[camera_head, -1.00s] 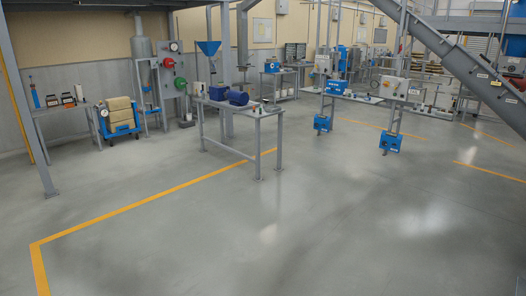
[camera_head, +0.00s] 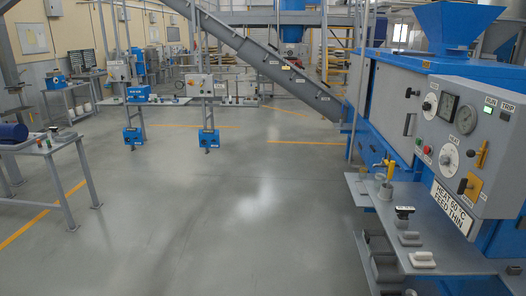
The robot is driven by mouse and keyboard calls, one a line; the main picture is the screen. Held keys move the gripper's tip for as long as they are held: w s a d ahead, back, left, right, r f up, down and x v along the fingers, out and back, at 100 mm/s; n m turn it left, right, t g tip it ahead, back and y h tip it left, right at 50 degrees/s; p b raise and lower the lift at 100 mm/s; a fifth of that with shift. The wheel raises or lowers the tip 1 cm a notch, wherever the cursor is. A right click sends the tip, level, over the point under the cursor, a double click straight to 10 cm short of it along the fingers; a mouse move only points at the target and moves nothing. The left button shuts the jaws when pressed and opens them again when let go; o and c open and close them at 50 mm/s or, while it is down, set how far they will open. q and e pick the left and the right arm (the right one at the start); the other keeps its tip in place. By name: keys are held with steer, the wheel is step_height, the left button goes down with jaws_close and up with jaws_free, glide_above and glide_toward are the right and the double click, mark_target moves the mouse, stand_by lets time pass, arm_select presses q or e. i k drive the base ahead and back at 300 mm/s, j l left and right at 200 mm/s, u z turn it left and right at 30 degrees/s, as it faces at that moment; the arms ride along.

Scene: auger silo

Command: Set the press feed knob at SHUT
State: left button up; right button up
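The blue press (camera_head: 385,95) stands at the right, with a grey control panel (camera_head: 480,95) facing the aisle. The panel carries a small upper white dial (camera_head: 429,105) and a larger lower white dial (camera_head: 448,160), each with a dark knob at its centre. The small labels are too blurred to tell which one is the feed knob or where it points. A sign (camera_head: 452,207) below reads "HEAT 60 °C FEED THIN". Neither of my grippers is in view.
A grey shelf (camera_head: 425,235) with small blocks juts out below the panel, beside a brass tap (camera_head: 385,163). A workbench (camera_head: 45,150) stands at the left. A sloping grey auger (camera_head: 275,68) crosses the back. The middle floor is clear.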

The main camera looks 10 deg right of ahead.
mark_target(426, 106)
steer(key=i+l+z, duration=0.1)
steer(key=i+z, duration=0.15)
steer(key=z, duration=0.15)
steer(key=i+z, duration=0.25)
steer(key=z, duration=0.15)
steer(key=i+z, duration=0.25)
steer(key=z, duration=0.2)
steer(key=i+j+z, duration=0.2)
steer(key=z, duration=0.2)
